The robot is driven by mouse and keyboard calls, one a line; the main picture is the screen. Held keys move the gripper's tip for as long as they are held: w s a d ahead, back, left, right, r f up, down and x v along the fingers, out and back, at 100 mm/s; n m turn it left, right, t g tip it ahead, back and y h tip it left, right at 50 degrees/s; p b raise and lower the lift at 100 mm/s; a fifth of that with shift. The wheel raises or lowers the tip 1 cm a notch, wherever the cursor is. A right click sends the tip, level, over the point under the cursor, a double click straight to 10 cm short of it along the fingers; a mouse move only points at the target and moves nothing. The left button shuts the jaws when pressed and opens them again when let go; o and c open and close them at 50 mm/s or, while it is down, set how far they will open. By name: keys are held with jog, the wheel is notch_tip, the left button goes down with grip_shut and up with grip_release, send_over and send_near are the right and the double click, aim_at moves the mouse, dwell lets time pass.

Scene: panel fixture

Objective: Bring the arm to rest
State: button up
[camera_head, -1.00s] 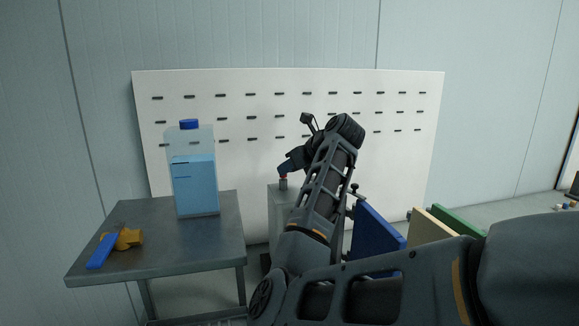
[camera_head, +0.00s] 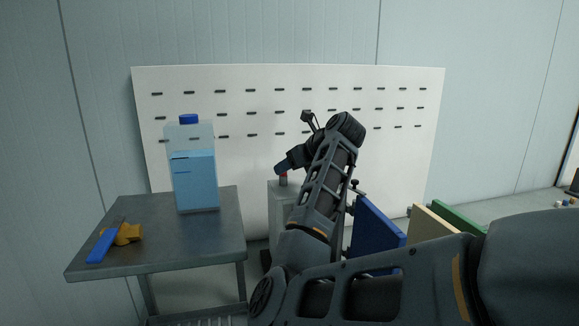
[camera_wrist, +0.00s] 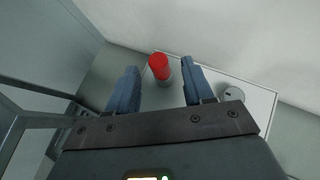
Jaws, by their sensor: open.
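My gripper (camera_head: 281,169) hangs at the end of my bent arm, above a pale grey pedestal (camera_head: 281,205) in front of the white board. In the wrist view my gripper (camera_wrist: 157,85) is open, with its two blue-grey fingers apart. A red-topped post (camera_wrist: 158,66) shows between and beyond the fingertips, and nothing is gripped.
A grey side table (camera_head: 150,240) at left holds a blue-capped bottle (camera_head: 194,180), a blue-handled tool (camera_head: 104,245) and an orange-brown piece (camera_head: 128,234). The slotted white board (camera_head: 250,100) stands behind. Blue (camera_head: 376,238) and green (camera_head: 455,222) panels stand at right. A round knob (camera_wrist: 233,94) shows on the pedestal.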

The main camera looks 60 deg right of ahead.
jog(key=b+v, duration=0.1)
jog(key=v, duration=0.6)
jog(key=shift+s+r, duration=0.2)
jog(key=shift+s, duration=0.05)
jog(key=shift+a, duration=0.1)
